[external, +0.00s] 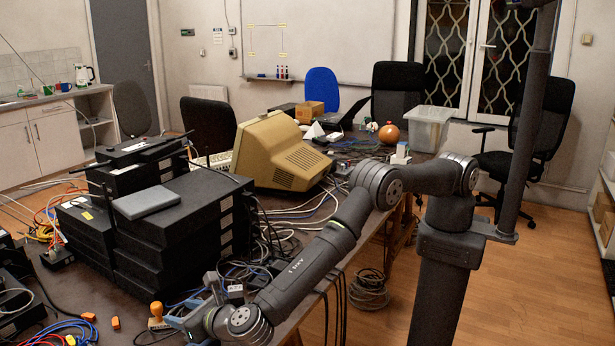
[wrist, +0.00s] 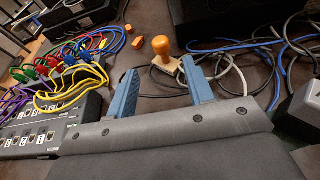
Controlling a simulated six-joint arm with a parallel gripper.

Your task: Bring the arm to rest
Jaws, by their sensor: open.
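My gripper (wrist: 162,92) is open in the wrist view, with its two blue fingers apart. A wooden stamp (wrist: 164,52) with a round orange-brown knob stands on the table beyond the gap between the fingertips, and nothing is held. In the external view my gripper (external: 190,318) is low over the near end of the table, at the end of my outstretched arm. The stamp (external: 157,316) stands just left of it there. Whether the fingers touch the table is hard to tell.
A patch panel (wrist: 45,130) with coloured cables lies left of my gripper. Orange connectors (wrist: 72,20) lie beyond. Stacked black network boxes (external: 170,225) and a beige monitor (external: 280,150) stand on the table. Loose cables (wrist: 255,75) run right of the fingers. Open floor (external: 530,280) lies at right.

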